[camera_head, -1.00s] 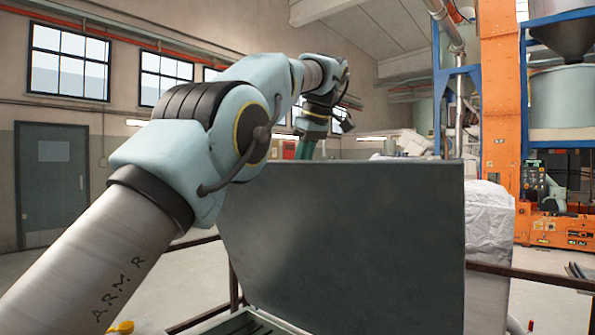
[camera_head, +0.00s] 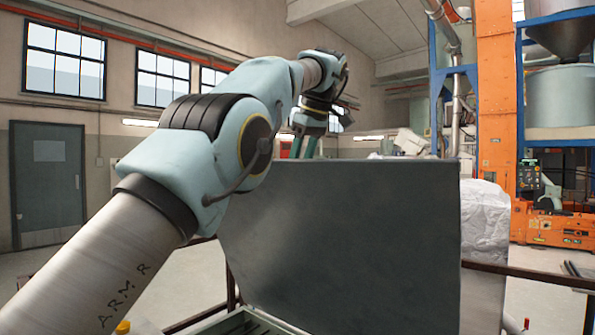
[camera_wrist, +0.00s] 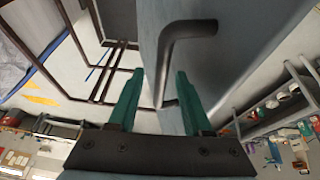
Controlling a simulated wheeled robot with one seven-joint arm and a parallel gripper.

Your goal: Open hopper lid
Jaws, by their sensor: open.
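The hopper lid (camera_head: 345,235) is a dark grey plate standing steeply raised in the head view, with its broad face towards me. Part of the hopper's pale rim (camera_head: 207,322) and dark opening shows below it at the bottom edge. My gripper (camera_head: 304,144) is at the lid's top edge, with its green fingers partly hidden behind the lid. In the wrist view my gripper (camera_wrist: 158,75) is open, its fingers apart. A bent grey handle (camera_wrist: 168,55) on the lid (camera_wrist: 238,45) runs down between or just beyond the fingertips; I cannot tell whether they touch it.
A dark railing (camera_head: 530,273) runs behind the lid on both sides. A white wrapped bulk bag (camera_head: 486,222) stands behind the lid's right edge. An orange column (camera_head: 493,110) and blue-framed tanks stand at the right.

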